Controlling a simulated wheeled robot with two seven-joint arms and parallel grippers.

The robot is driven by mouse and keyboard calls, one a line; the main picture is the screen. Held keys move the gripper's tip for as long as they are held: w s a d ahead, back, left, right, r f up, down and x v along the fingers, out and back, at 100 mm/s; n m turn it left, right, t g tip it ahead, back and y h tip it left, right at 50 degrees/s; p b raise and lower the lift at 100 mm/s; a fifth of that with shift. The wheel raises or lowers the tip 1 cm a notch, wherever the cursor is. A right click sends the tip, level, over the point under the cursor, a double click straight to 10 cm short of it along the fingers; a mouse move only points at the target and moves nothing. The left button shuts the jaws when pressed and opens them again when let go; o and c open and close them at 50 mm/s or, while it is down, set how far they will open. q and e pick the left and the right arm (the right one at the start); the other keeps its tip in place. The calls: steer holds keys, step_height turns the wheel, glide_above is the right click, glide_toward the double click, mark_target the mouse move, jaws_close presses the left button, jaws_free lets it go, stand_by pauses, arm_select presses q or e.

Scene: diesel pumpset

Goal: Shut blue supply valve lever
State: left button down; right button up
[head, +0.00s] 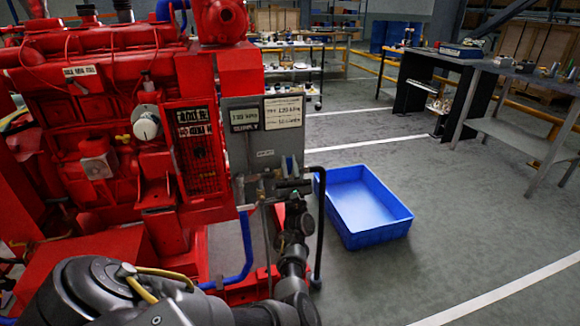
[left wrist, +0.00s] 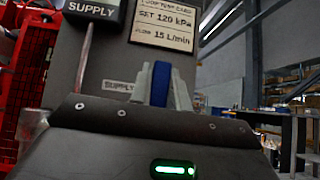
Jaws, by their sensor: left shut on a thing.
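The blue supply valve lever (left wrist: 161,84) stands upright in the left wrist view, in front of a grey panel (left wrist: 112,48) and beside a small SUPPLY label (left wrist: 118,87). My left gripper (left wrist: 160,92) is shut on it, with one finger at each side. In the head view my left gripper (head: 280,186) is at the lower edge of the grey panel (head: 238,158); the lever is mostly hidden there by the gripper and wrist. The valve body cannot be made out. My right gripper is not in view.
A red diesel pumpset (head: 110,130) fills the left, with a blue pipe (head: 246,250) below the panel. A black upright pipe (head: 320,230) stands close to my left wrist. A blue bin (head: 365,205) is on the floor to the right. Workbenches (head: 510,90) stand farther back.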

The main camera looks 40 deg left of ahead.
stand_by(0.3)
arm_select(q)
steer(key=c, duration=1.3)
jaws_free()
steer(key=v, duration=1.1)
steer(key=shift+b, duration=0.4)
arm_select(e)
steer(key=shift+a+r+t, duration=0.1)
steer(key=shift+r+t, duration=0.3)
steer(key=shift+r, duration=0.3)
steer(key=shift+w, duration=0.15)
